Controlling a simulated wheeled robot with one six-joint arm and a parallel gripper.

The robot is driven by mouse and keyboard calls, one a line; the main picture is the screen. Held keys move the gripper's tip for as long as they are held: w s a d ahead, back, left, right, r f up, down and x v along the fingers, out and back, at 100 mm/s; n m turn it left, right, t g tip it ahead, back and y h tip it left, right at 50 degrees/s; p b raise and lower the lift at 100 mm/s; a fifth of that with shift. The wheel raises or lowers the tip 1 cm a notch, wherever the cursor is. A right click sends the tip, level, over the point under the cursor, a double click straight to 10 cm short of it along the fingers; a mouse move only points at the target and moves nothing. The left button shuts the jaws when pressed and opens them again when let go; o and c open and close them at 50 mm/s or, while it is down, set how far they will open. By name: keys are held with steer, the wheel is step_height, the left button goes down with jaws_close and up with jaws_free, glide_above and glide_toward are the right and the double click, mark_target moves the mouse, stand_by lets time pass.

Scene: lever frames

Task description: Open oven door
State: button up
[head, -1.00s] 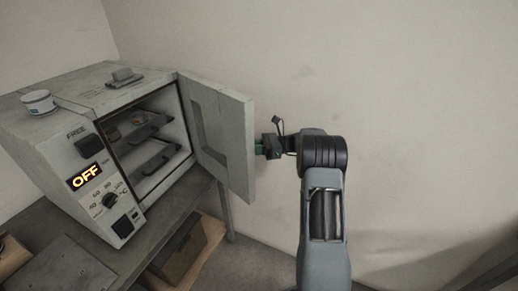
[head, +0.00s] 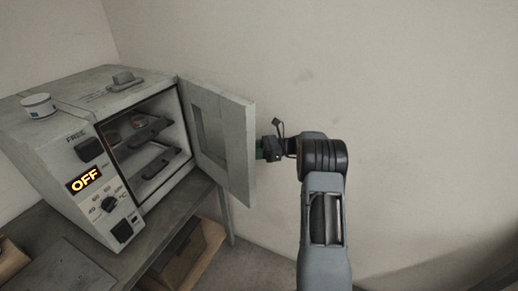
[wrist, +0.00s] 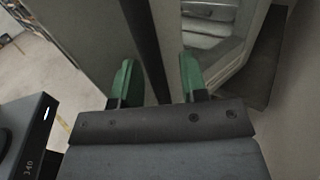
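The oven is a worn light-grey box (head: 62,139) on a bench at the left of the head view. Its door (head: 237,145) stands wide open, swung out to the right on its hinge side, with a window in it. My gripper (head: 262,151) is at the door's free right edge, partly hidden behind it. In the wrist view, the two green fingers of my gripper (wrist: 157,82) are spread apart, with a dark upright strip between them. I cannot tell whether either finger touches the door.
Dark trays (head: 152,130) sit inside the oven. A small white tub (head: 38,106) and a grey object (head: 123,79) rest on its top. The display reads OFF. A box (head: 190,252) stands below the bench (head: 68,264). A bare wall (head: 400,100) lies behind my arm.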

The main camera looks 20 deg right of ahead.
steer(key=s+a+r+b, duration=0.1)
steer(key=s+r+b, duration=0.1)
steer(key=s+r, duration=1)
steer(key=shift+s+a+r, duration=0.3)
steer(key=shift+s+a, duration=0.05)
steer(key=shift+s, duration=0.65)
